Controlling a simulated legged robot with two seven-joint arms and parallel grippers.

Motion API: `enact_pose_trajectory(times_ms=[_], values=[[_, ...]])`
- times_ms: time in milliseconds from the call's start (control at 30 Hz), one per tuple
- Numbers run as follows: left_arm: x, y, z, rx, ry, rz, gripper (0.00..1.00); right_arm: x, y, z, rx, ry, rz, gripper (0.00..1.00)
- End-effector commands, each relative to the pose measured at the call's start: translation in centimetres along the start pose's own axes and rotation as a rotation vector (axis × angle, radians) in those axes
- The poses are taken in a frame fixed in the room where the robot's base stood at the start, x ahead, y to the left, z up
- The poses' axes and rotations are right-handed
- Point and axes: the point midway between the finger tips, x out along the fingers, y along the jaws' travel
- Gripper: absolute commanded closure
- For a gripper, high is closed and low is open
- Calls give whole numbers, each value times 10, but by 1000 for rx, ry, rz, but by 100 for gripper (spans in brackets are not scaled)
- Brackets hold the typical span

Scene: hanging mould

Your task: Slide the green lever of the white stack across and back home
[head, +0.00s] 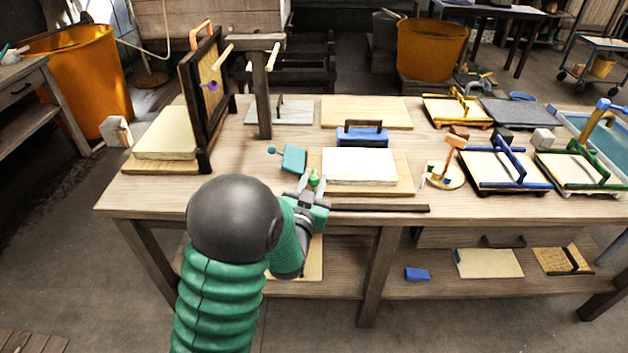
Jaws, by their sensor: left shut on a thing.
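The white stack (360,166) lies on a wooden board in the middle of the workbench, with a dark-handled blue block (362,137) just behind it. A small green lever (314,179) stands at the stack's left front corner. My left gripper (313,188) reaches in from the lower left and is shut on the green lever. Its fingers hide the lever's lower part. A dark brown rail (378,208) runs rightward along the bench's front edge from near my gripper. My right gripper is not in view.
A teal block (293,158) sits just left of the stack. An upright hanging mould (203,95) and a wooden post (262,90) stand at the back left. A small orange-topped stand (446,165) and blue and green framed moulds (505,170) are on the right.

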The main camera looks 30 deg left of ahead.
Motion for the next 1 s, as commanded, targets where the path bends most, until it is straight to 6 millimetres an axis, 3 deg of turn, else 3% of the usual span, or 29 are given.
enact_pose_trajectory(times_ms=[200,367,1000], values=[[1,7,0,-1,-2,3,100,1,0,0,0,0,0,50],[5,30,-4,-1,-3,6,100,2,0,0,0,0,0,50],[41,211,-41,-1,-4,7,100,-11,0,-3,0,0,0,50]])
